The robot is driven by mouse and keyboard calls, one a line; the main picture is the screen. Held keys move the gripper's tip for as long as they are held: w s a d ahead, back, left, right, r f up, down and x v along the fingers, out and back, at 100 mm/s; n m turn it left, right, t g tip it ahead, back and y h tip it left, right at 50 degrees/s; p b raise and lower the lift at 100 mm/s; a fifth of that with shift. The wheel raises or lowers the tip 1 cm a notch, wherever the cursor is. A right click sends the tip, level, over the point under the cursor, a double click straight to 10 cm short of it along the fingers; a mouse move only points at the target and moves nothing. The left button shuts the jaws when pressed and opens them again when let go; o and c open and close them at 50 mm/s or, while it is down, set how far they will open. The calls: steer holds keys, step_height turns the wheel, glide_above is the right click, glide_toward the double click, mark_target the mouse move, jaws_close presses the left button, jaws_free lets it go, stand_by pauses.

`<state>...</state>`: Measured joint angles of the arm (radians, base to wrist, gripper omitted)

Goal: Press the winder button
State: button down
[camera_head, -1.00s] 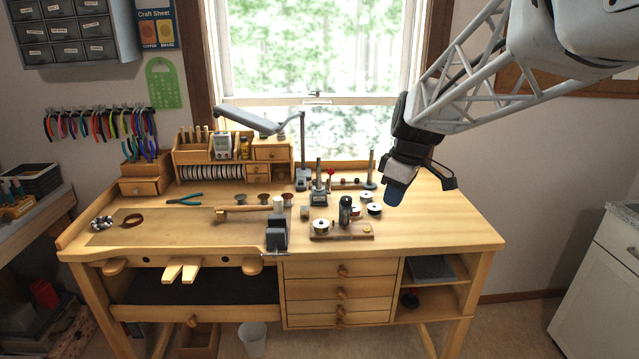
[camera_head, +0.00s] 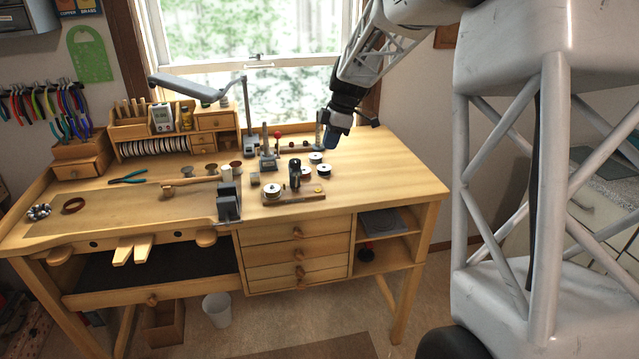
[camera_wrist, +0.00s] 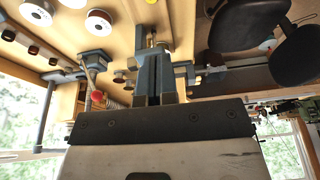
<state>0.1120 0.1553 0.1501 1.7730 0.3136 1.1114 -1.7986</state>
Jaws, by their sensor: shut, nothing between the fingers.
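The likely winder is a small wooden board (camera_head: 300,196) on the bench top, right of centre. It carries a pale spool (camera_head: 272,191), a dark upright post (camera_head: 295,174) and a small brass-coloured round piece, which looks like its button (camera_head: 319,190), at its right end. My gripper (camera_head: 331,143) is shut and empty, pointing down above the back right of the bench, behind and above the board and apart from it. In the wrist view the dark jaws (camera_wrist: 153,88) are close together. I cannot clearly make out the board or button there.
White spools (camera_head: 324,171) lie just behind the board. A stand (camera_head: 268,160) with a red-knobbed piece is behind it to the left. A dark block (camera_head: 228,202) sits at the bench's front edge. The bench top (camera_head: 390,175) to the right is clear.

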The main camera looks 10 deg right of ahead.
steer(key=shift+w+d+f, duration=0.1)
steer(key=shift+w+f, duration=0.05)
steer(key=shift+w, duration=0.3)
steer(key=shift+f, duration=0.1)
glide_toward(318, 191)
steer(key=x, duration=0.5)
steer(key=shift+a+f, duration=0.15)
steer(key=shift+a, duration=0.2)
steer(key=shift+f, duration=0.9)
